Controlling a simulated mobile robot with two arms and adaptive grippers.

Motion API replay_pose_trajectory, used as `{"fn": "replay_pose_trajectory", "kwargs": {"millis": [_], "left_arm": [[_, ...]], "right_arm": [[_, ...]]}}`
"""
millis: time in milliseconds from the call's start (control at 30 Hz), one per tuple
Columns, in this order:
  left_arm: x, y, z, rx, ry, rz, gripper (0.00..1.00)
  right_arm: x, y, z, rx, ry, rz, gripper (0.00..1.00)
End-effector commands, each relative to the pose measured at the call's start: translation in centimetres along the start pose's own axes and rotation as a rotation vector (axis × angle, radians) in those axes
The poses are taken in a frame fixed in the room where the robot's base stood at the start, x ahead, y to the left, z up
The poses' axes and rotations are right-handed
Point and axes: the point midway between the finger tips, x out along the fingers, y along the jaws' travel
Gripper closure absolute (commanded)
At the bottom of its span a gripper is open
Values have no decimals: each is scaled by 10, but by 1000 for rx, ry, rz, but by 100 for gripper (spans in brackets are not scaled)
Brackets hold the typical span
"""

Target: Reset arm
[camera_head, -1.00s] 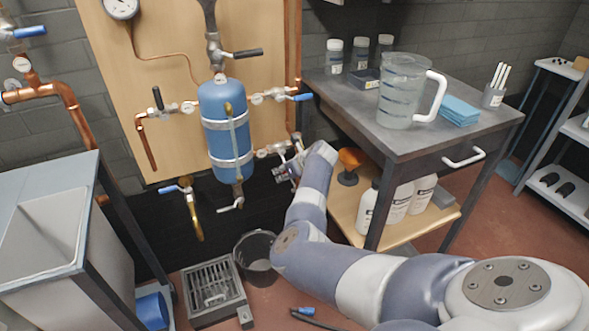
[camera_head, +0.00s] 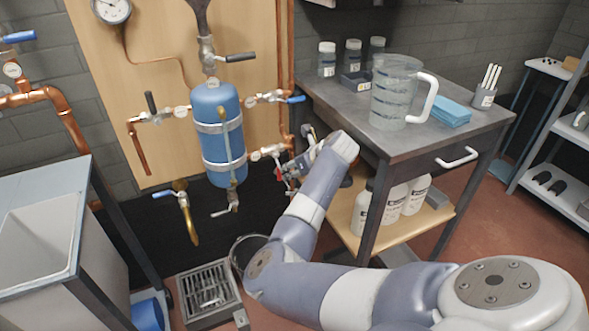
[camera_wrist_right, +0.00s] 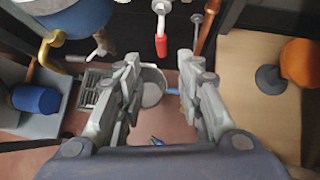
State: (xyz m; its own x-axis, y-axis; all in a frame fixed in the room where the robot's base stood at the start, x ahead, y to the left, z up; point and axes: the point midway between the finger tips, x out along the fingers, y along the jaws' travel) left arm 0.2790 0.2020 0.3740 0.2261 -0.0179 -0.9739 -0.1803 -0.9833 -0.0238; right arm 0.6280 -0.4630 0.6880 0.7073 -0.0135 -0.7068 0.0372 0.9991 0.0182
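My right arm (camera_head: 316,190) reaches in from the lower right toward the wall piping. Its gripper (camera_head: 293,168) is just right of the blue tank (camera_head: 217,135), near the lower side valve (camera_head: 268,152). In the right wrist view the gripper (camera_wrist_right: 160,62) has its two fingers spread wide with nothing between them. A red-handled valve (camera_wrist_right: 161,45) shows beyond the fingertips, apart from them. My left gripper is in neither view.
A grey table (camera_head: 440,135) with a clear pitcher (camera_head: 395,95) stands close right of my arm. White bottles (camera_head: 397,203) stand on its lower shelf. An orange funnel (camera_wrist_right: 300,62) is right of the gripper. A bucket (camera_wrist_right: 152,88) and drain grate (camera_head: 208,290) are below. A sink (camera_head: 50,240) is left.

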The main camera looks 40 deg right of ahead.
Motion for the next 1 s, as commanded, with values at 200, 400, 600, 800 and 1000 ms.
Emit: {"fn": "replay_pose_trajectory", "kwargs": {"millis": [200,400,600,800,1000], "left_arm": [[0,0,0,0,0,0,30],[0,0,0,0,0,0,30],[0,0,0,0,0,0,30],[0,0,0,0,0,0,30],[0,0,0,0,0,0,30]], "right_arm": [[0,0,0,0,0,0,66],[0,0,0,0,0,0,66],[3,-8,-21,-179,48,-43,66],[13,-11,-81,-827,211,-97,66],[29,24,-158,-1581,362,9,66]]}}
